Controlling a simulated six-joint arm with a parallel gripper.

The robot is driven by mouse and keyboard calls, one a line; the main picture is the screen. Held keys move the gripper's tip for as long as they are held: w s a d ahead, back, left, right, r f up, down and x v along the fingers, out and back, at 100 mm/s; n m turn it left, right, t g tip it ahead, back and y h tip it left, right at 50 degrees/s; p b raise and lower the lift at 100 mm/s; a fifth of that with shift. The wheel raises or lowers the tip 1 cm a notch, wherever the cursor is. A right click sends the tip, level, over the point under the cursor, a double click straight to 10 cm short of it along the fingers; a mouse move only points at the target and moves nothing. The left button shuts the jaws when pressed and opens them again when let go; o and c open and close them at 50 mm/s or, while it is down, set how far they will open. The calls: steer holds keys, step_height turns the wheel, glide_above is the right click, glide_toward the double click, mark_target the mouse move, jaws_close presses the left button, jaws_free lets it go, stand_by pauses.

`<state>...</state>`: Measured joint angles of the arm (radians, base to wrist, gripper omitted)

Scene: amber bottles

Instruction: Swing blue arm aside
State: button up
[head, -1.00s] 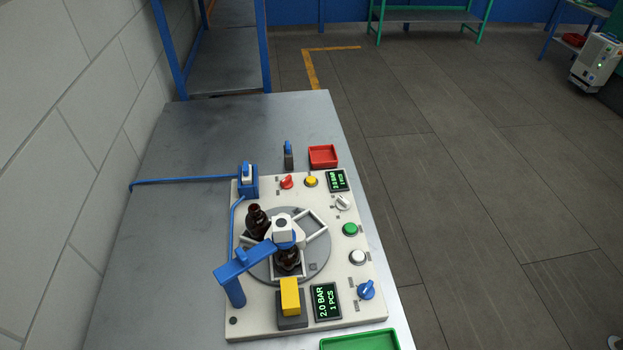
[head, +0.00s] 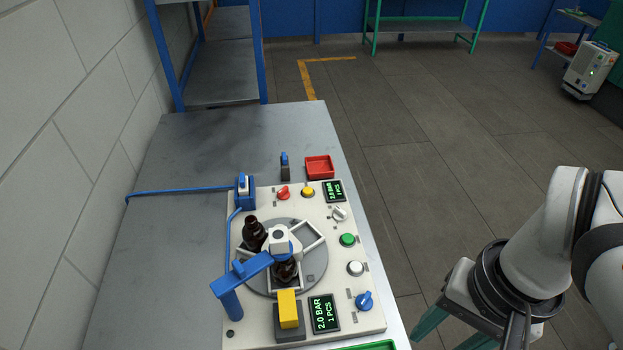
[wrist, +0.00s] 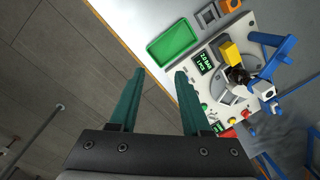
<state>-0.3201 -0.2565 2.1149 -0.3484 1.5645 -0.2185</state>
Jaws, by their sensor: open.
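The blue arm (head: 246,268) stands on a blue post at the near left of the white panel. It reaches across the turntable, and its grey-white head (head: 279,237) is over a dark amber bottle (head: 286,272). The blue arm also shows in the wrist view (wrist: 281,76) at the right. A second amber bottle (head: 254,235) stands on the turntable further back. My gripper has green fingers and shows in the wrist view (wrist: 158,100), open and empty. In the head view it is partly cut off at the lower right, off the table's edge and well apart from the blue arm.
The white panel (head: 240,325) carries knobs, buttons, two displays and a yellow block (head: 288,308). A green tray (wrist: 172,44) lies near the table's front edge. A red tray (head: 319,167) sits behind the panel.

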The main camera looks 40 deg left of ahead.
steer(key=w+a+r+n, duration=0.3)
steer(key=w+a+n, duration=0.15)
steer(key=a, duration=0.45)
steer(key=r+n+h, duration=0.1)
steer(key=r+n, duration=0.1)
steer(key=n, duration=0.8)
glide_above(238, 266)
steer(key=shift+t, duration=0.4)
step_height(238, 266, down, 16)
steer(key=shift+r, duration=0.1)
steer(key=shift+c, duration=0.3)
jaws_close()
